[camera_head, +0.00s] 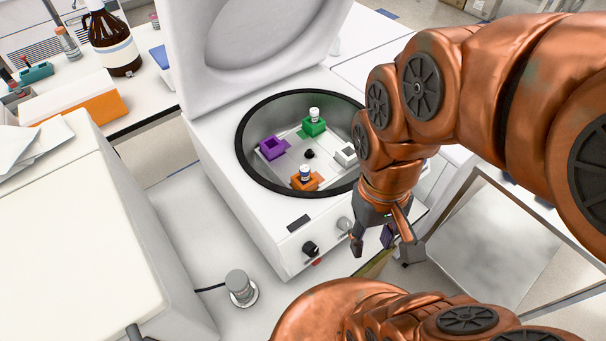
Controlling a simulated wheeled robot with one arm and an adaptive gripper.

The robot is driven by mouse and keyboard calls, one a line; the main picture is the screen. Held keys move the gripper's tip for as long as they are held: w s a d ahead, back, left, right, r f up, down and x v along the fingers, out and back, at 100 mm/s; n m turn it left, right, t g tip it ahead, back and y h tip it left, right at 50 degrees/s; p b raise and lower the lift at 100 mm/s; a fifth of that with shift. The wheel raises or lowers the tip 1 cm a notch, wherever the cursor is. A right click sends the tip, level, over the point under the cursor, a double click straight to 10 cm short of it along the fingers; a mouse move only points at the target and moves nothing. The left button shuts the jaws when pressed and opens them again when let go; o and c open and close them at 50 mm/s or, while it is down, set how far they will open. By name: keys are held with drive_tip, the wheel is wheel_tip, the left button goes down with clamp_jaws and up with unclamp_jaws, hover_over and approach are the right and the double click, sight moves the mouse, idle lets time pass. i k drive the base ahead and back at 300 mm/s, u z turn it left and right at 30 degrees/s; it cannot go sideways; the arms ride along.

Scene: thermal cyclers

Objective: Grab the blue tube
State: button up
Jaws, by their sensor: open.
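Two small tubes with white caps stand upright in a white centrifuge's open round bowl. One tube (305,171) is in the orange holder (308,184) at the front and shows a bluish band. The other tube (314,114) is in the green holder (315,128) at the back, with a dark band below its cap. At this size I cannot be sure which is the blue tube. My gripper (384,246) is open and points down, outside the bowl, to the right of and nearer than the orange holder. Nothing shows clearly held between its fingers.
The centrifuge (232,205) has its lid (255,45) raised behind the bowl. A purple holder (272,148) and a white holder (345,154) appear empty. A brown bottle (112,42) stands at back left. A grey-capped cylinder (239,287) stands in front.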

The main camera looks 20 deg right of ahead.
sight(304, 169)
drive_tip(key=k, duration=0.5)
drive_tip(key=u, duration=3.9)
drive_tip(key=k, duration=1.35)
drive_tip(key=z, duration=1.8)
